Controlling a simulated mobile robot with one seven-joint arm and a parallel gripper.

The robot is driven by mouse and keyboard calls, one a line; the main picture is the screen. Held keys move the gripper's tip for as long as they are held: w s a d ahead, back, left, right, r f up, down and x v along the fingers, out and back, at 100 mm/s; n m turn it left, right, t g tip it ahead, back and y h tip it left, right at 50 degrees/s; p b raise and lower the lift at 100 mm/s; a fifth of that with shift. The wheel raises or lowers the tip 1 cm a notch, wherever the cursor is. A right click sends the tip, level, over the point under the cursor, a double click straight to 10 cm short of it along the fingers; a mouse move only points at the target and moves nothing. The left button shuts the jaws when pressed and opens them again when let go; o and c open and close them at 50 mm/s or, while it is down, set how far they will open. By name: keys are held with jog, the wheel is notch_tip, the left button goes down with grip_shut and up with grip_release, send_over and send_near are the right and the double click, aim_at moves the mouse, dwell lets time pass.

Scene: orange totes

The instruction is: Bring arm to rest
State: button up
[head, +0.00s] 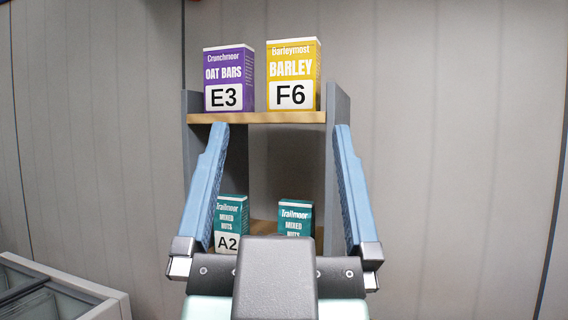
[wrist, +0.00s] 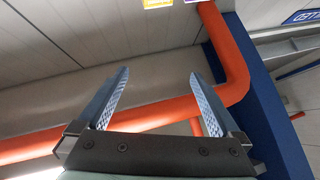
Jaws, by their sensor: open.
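My gripper (head: 281,130) is open in the head view, with its two blue fingers spread wide and pointing up. Nothing is between the fingertips. In the head view it stands in front of a shelf unit and overlaps its lower part. My gripper also shows in the wrist view (wrist: 157,72), open and empty, with a ceiling and an orange pipe beyond it.
A shelf (head: 262,118) bears a purple oat bars box (head: 229,80) and a yellow barley box (head: 293,76). Below are two teal mixed nuts boxes, partly hidden: one left (head: 231,212), one right (head: 295,217). A pale container (head: 95,294) stands at lower left. An orange pipe (wrist: 228,48) crosses the wrist view.

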jog(key=s+r, duration=0.1)
jog(key=s+r+t, duration=0.1)
jog(key=r, duration=0.1)
jog(key=shift+d+n, duration=0.15)
jog(key=shift+n, duration=0.15)
dwell(0.9)
